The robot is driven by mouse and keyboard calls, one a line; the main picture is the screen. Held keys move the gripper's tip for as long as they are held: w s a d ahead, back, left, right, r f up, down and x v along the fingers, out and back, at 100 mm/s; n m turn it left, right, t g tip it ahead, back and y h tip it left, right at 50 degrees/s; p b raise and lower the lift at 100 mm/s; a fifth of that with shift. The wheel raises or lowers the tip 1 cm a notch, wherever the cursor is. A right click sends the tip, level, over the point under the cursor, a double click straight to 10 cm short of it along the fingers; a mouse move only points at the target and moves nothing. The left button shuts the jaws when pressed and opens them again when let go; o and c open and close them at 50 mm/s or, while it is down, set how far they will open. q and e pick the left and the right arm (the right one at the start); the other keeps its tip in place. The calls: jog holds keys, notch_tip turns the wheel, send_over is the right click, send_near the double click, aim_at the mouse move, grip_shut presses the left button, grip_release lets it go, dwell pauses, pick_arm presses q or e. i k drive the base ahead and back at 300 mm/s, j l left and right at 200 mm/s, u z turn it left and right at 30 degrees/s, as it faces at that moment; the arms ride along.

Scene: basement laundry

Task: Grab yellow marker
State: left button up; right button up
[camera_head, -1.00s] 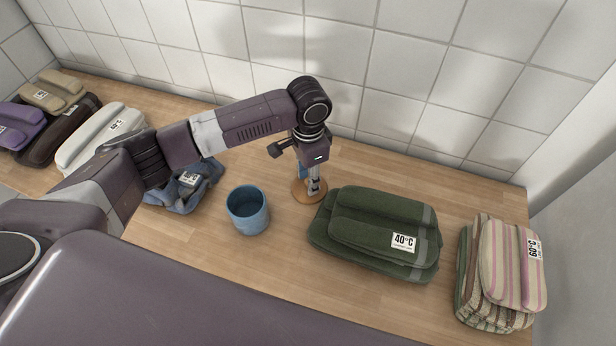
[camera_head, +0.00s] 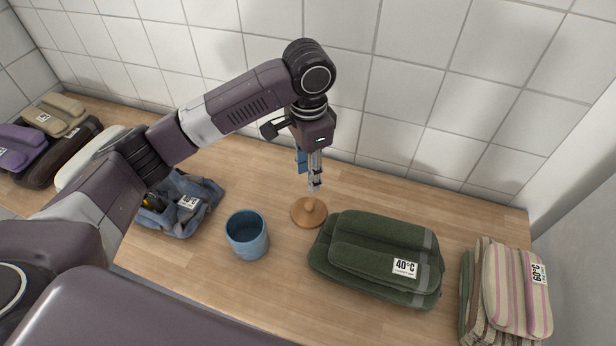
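My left gripper (camera_head: 315,186) points down above a round wooden piece with a knob (camera_head: 309,211), apart from it. Its fingers look close together, seen edge-on, so I cannot tell whether they are shut. A small blue part (camera_head: 301,160) shows beside the fingers; I cannot tell whether it belongs to the gripper. No other yellow thing shows. My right gripper is out of view.
A blue cup (camera_head: 247,236) stands on the wooden counter (camera_head: 345,305), between the denim bundle and folded green towels (camera_head: 378,258). Striped towels (camera_head: 517,290) lie at the right. White, brown, beige and purple textiles lie at the left. A tiled wall (camera_head: 420,75) bounds the back.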

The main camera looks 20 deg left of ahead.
aim_at(145, 203)
jog(key=k, duration=1.5)
